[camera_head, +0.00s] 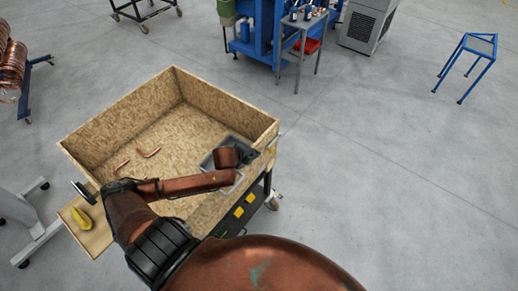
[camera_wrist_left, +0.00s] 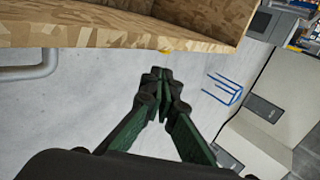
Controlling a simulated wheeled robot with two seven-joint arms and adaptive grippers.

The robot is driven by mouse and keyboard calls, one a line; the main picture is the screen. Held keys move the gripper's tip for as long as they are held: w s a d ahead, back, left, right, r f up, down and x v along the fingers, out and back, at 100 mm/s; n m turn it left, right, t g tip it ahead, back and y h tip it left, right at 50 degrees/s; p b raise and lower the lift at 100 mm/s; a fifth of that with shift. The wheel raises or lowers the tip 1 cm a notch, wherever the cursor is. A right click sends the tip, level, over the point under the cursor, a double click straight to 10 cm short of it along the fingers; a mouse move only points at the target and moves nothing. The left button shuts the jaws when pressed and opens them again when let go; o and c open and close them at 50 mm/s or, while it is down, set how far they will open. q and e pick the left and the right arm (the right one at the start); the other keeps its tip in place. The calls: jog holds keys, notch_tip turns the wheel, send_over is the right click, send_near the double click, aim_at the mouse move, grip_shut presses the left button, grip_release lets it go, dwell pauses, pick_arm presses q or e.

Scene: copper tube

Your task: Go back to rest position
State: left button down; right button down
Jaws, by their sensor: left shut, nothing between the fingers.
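My left arm reaches across the near side of a large wooden box. Its left gripper (camera_head: 248,157) is small and dark in the head view, at the box's right side. In the left wrist view the green and black fingers (camera_wrist_left: 160,82) are together and empty, over the floor beside the box's rim (camera_wrist_left: 90,30). Bent copper tubes (camera_head: 149,154) lie on the floor of the wooden box (camera_head: 107,117). A grey tray (camera_head: 208,161) stands in its right corner, partly hidden by my arm. My right gripper is not in view.
A wooden side shelf (camera_head: 93,240) with a yellow object (camera_head: 83,219) is at the box's left. A small blue-framed stand (camera_head: 468,63) is far right. Blue machinery (camera_head: 262,40) and a grey table (camera_head: 303,22) stand behind.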

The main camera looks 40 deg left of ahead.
pick_arm(q)
jog(key=s+d+f+n+g, duration=0.2)
jog(key=s+d+f+n, duration=0.2)
jog(key=s+d+n, duration=0.5)
jog(key=s+a+n+g, duration=0.1)
jog(key=s+n+g, duration=0.2)
jog(key=s+n, duration=1.1)
jog(key=s+f+m+b, duration=0.2)
jog(key=f+b, duration=0.1)
jog(key=f, duration=1)
jog(key=s+f+m+g+b, duration=0.1)
jog(key=s+f+m+b, duration=0.15)
jog(key=f, duration=0.95)
jog(key=s+f+m+b, duration=0.15)
jog(key=f+b, duration=0.25)
jog(key=f, duration=0.9)
jog(key=s+f+g+b, duration=0.1)
jog(key=s+f+b, duration=0.3)
jog(key=s+f, duration=0.6)
jog(key=s+d+f+b, duration=0.1)
jog(key=s+f+b, duration=0.3)
jog(key=s+f, duration=0.7)
notch_tip(320, 180, down, 7)
jog(key=shift+r+g, duration=0.15)
jog(key=shift+g, duration=0.25)
